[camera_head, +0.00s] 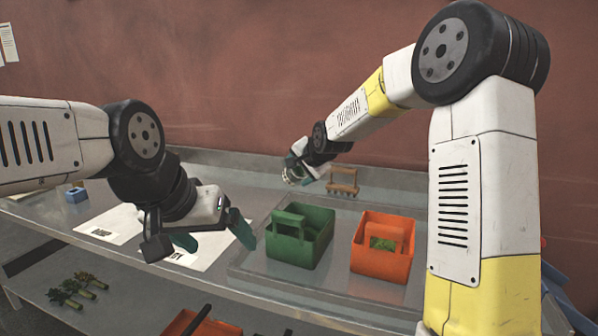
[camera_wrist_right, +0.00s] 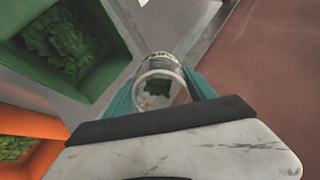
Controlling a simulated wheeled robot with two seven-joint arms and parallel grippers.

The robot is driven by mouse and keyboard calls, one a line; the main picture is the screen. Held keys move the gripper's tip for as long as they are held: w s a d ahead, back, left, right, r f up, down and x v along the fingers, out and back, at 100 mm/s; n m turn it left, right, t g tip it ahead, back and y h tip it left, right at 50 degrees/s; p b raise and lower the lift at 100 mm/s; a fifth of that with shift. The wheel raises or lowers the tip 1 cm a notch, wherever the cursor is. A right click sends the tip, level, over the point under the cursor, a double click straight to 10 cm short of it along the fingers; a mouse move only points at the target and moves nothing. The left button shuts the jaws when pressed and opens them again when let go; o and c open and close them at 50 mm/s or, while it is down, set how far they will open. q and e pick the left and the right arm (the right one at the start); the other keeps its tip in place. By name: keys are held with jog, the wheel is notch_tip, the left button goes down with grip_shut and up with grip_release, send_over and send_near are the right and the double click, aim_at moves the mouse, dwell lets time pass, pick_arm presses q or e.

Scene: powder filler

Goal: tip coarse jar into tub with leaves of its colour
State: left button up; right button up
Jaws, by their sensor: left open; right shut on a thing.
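My right gripper (camera_head: 300,172) is shut on a clear jar (camera_wrist_right: 160,80) with something dark green showing in it. It holds the jar above the table, behind the green tub in the head view. The grain of the contents is too small to tell. The green tub (camera_head: 318,250) stands on a tray; dark green leaves (camera_wrist_right: 60,42) lie in it. The orange tub (camera_head: 378,264) stands to its right, with lighter green leaves (camera_wrist_right: 14,148) in it. My left gripper (camera_head: 212,242) is open and empty, left of the green tub.
A small wooden rack (camera_head: 343,181) stands behind the tubs. White sheets (camera_head: 112,227) and a blue block (camera_head: 76,195) lie on the left. A lower shelf holds leafy sprigs (camera_head: 78,288) and an orange container (camera_head: 203,326). A reddish wall (camera_head: 230,70) closes off the back.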

jog(key=t, duration=0.1)
jog(key=f+t+y, duration=0.1)
jog(key=t, duration=0.1)
jog(key=shift+s+d+f+t, duration=0.1)
jog(key=shift+s+f+t, duration=0.1)
jog(key=shift+t, duration=0.1)
jog(key=t, duration=0.1)
jog(key=f+t+y, duration=0.1)
jog(key=shift+s+d+t+y, duration=0.1)
jog(key=shift+s+t+y, duration=0.05)
jog(key=shift+t+y, duration=0.15)
jog(key=shift+r, duration=4.1)
